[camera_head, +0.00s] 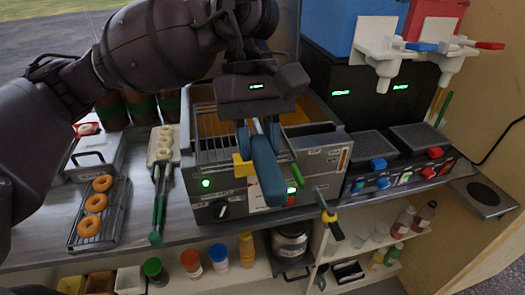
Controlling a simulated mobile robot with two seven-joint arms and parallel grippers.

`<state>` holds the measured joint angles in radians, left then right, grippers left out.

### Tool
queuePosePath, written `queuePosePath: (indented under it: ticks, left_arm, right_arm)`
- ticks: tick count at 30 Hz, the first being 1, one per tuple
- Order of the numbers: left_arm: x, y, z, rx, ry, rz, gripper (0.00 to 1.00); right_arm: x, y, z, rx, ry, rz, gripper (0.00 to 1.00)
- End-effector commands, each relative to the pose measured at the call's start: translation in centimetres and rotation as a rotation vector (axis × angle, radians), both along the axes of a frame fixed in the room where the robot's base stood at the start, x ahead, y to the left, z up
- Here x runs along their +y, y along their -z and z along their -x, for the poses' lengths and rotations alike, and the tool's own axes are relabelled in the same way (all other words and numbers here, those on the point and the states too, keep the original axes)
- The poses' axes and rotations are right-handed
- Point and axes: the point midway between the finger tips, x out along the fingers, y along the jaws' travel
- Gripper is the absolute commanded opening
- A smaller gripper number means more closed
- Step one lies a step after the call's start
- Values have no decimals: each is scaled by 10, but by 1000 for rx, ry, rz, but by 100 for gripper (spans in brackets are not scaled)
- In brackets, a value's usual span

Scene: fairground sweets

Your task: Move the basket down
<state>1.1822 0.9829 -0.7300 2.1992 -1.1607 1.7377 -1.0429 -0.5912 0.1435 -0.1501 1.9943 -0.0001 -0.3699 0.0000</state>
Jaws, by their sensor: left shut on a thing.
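The fryer (238,208) stands on the counter in the middle, with a green light and a black knob on its front. The wire basket (208,128) shows at the fryer's left side, partly hidden behind my left gripper. Its thick blue handle (266,178) sticks out over the fryer's front toward me. My left gripper (258,130) comes down from above and is shut on the handle near its far end. How deep the basket sits in the fryer is hidden. My right gripper is not in view.
A green-handled tool (297,174) is close right of the blue handle. Jars and bottles fill the lower shelf.

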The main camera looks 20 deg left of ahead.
Motion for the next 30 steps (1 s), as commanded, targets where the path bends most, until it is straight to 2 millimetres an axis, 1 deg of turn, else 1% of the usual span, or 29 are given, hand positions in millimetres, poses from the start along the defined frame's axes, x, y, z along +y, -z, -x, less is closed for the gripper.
queuePosePath:
  ticks: [1, 15, 25, 30]
  left_arm:
    - [2, 4, -4, 7, -3, -1, 0]
    - [21, 4, -32, 8, -2, -1, 0]
    - [34, 5, -51, 9, -3, -1, 0]
    - [41, 6, -61, 10, -4, -2, 0]
  right_arm:
    - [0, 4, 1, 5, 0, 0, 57]
    - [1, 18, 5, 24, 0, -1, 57]
    - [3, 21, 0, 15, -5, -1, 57]
    - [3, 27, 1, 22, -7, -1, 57]
